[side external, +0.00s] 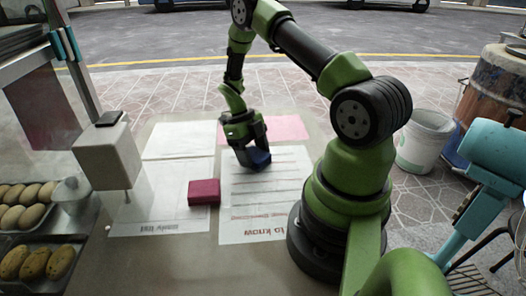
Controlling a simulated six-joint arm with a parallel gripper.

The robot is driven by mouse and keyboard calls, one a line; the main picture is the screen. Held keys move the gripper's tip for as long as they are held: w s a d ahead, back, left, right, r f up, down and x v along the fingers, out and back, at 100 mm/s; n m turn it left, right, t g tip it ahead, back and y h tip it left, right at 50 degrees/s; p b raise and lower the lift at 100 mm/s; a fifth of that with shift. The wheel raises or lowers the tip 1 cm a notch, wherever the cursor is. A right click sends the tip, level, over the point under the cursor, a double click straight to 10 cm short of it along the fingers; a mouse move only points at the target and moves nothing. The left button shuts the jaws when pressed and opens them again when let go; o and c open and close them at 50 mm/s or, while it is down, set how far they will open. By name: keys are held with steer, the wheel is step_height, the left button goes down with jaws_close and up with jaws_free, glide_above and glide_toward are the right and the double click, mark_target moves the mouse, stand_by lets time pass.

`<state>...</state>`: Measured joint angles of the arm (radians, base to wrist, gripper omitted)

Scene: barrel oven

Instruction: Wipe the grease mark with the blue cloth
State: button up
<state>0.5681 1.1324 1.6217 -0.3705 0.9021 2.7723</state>
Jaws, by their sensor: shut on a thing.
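My gripper (250,158) points down over the work surface, near the top of the lined white sheet. It is shut on the blue cloth (261,159), which looks like a small folded dark blue block. The cloth is at or just above the sheet; I cannot tell whether it touches. I cannot make out a grease mark in this view; the gripper and cloth hide part of the sheet.
A dark red block (204,192) lies left of the lined sheet (255,222). Other papers, including a pink sheet (288,129), lie around. A white box-shaped device (108,155) stands at left beside trays of potato-like food (40,262). A white bucket (424,142) stands right.

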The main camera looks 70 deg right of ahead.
mark_target(275, 163)
steer(key=shift+w+a, duration=0.45)
steer(key=shift+w, duration=0.5)
steer(key=shift+w+a, duration=0.5)
steer(key=shift+w, duration=0.4)
steer(key=shift+w+a, duration=0.45)
steer(key=shift+w, duration=0.5)
steer(key=shift+s+d, duration=0.8)
steer(key=shift+s, duration=0.8)
steer(key=shift+s+d, duration=0.75)
steer(key=shift+s, duration=0.8)
steer(key=shift+s+d, duration=0.8)
steer(key=shift+s, duration=0.8)
steer(key=shift+r, duration=0.15)
step_height(275, 163, up, 8)
